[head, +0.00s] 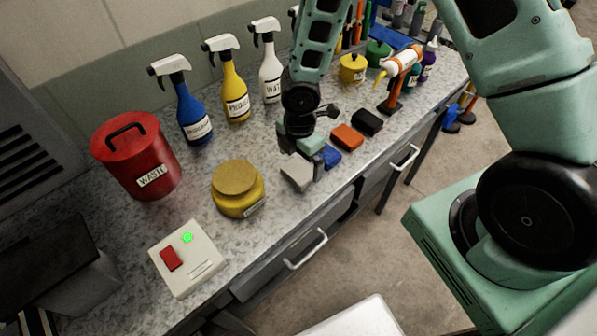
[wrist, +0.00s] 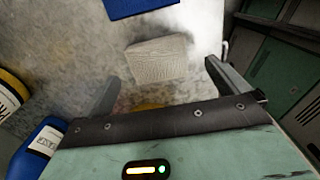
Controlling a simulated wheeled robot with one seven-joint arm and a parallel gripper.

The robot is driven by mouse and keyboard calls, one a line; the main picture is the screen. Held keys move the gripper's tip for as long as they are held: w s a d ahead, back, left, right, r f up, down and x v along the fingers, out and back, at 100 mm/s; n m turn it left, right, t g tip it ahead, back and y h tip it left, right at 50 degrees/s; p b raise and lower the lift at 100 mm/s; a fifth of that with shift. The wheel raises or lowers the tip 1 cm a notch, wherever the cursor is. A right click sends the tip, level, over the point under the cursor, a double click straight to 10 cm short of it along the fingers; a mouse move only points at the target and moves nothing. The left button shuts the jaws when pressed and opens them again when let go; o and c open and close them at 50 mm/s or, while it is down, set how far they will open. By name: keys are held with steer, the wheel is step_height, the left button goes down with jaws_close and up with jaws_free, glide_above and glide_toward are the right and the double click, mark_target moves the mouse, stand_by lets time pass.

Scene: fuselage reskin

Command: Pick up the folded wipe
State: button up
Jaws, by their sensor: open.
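The folded wipe (head: 297,172) is a pale grey-white pad lying on the speckled bench near its front edge. In the wrist view the wipe (wrist: 158,60) shows a finely ribbed surface and lies ahead of the fingers, roughly between their lines. My gripper (wrist: 161,80) is open, with one finger on each side and nothing held. In the head view my gripper (head: 303,156) hangs right by the wipe, on its far side, and partly blocks the view there. I cannot tell how high the fingertips are above the bench.
A blue block (head: 331,156), an orange block (head: 347,137) and a black block (head: 367,122) lie to the right. A yellow jar (head: 238,190) and red waste bin (head: 136,160) stand left. Spray bottles (head: 234,95) line the back. A switch box (head: 188,258) sits front left.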

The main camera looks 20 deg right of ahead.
mark_target(298, 170)
steer(key=shift+w+a+f, duration=0.1)
steer(key=shift+f, duration=1.7)
steer(key=c, duration=1)
steer(key=shift+r, duration=0.1)
